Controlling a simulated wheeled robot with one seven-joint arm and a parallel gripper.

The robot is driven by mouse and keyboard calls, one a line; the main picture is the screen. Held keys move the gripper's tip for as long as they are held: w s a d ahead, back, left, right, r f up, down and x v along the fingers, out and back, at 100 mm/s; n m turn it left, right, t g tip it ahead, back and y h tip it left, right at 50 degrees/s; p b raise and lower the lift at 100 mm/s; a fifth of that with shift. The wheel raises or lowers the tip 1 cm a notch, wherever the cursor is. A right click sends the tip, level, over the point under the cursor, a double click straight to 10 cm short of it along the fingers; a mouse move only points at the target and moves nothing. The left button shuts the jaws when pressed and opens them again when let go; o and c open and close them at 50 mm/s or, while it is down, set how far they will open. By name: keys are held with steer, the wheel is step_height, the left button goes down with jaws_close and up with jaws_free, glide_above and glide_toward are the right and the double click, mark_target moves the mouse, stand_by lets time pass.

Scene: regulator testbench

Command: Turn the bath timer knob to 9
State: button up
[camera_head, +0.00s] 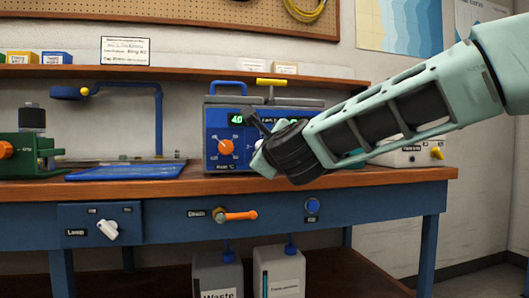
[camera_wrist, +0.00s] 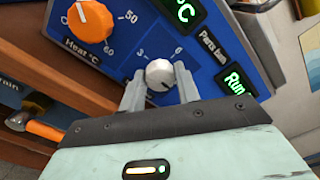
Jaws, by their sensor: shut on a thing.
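The bath timer knob (camera_wrist: 159,73) is a small, pale grey round knob on the blue front panel of the bath unit (camera_head: 213,140). My gripper (camera_wrist: 160,86) is shut on the knob, one finger on each side.
An orange drain handle (camera_head: 240,215) projects from the bench front below. A blue tray (camera_head: 125,172) lies left.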

stand_by(0.3)
steer(key=o, duration=1)
steer(key=p+v, duration=0.2)
steer(key=v, duration=1.5)
steer(key=shift+s+d, duration=0.1)
steer(key=shift+s, duration=0.1)
